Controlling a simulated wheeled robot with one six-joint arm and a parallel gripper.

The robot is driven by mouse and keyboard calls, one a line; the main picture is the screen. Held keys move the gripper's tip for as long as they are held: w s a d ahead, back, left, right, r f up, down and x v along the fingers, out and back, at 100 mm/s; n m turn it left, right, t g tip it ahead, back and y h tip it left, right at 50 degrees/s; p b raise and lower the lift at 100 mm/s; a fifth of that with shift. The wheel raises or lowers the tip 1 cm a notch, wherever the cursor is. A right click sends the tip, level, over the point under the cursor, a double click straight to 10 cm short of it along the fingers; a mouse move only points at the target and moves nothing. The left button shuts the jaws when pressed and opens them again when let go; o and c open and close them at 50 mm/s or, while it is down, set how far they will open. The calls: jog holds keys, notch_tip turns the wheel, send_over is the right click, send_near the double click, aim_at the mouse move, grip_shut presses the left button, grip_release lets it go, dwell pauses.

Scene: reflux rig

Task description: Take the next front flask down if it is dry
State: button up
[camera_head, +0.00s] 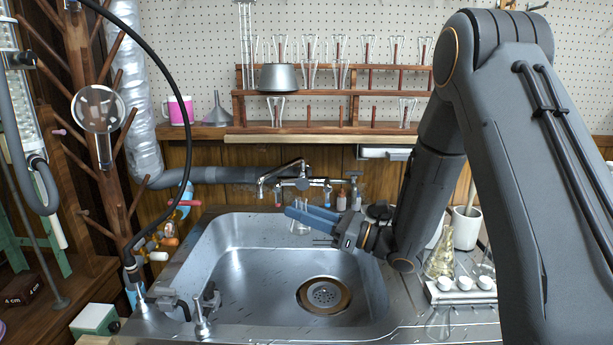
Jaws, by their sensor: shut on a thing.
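My gripper (291,211), with blue fingers, is over the back of the sink and shut on a small clear glass flask (300,225). The fingers hide part of this flask, and whether it is wet or dry I cannot tell. A wooden peg rack (330,123) stands on the shelf against the pegboard. In its front row, one upturned glass flask (276,110) is at the left and another (407,113) at the right, with bare pegs between. Several more glass pieces hang on the rows behind.
The steel sink (235,285) lies below, with a tap (283,172) behind it. A yellowish flask (441,262) stands at the right. A branching wooden stand (78,150) rises at the left.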

jog(key=m+t+h+p, duration=0.1)
jog(key=m+p, duration=0.5)
jog(key=shift+w+r, duration=0.1)
jog(key=m+p, duration=0.3)
jog(key=m, duration=0.1)
jog(key=shift+w+t+h, duration=0.1)
jog(key=shift+t+h, duration=0.3)
jog(key=shift+w+d+f+m+h+p, duration=0.1)
jog(key=shift+f+m+h+p, duration=0.1)
jog(key=shift+m+p, duration=0.4)
jog(key=shift+w+d+f+m+h+p, duration=0.1)
jog(key=shift+m+h+p, duration=0.2)
jog(key=shift+m, duration=0.5)
jog(key=shift+w+d+r+m+t, duration=0.1)
jog(key=shift+w+d+m+t, duration=0.15)
jog(key=shift+t, duration=0.35)
jog(key=w+d+m+t+h, duration=0.1)
jog(key=d+m+t+h, duration=0.7)
jog(key=d+h, duration=0.8)
jog(key=d+r+m, duration=0.1)
jog(key=d+m, duration=0.1)
jog(key=m, duration=0.1)
jog(key=shift+w+d, duration=0.25)
jog(key=shift+w, duration=0.05)
jog(key=shift+m, duration=0.25)
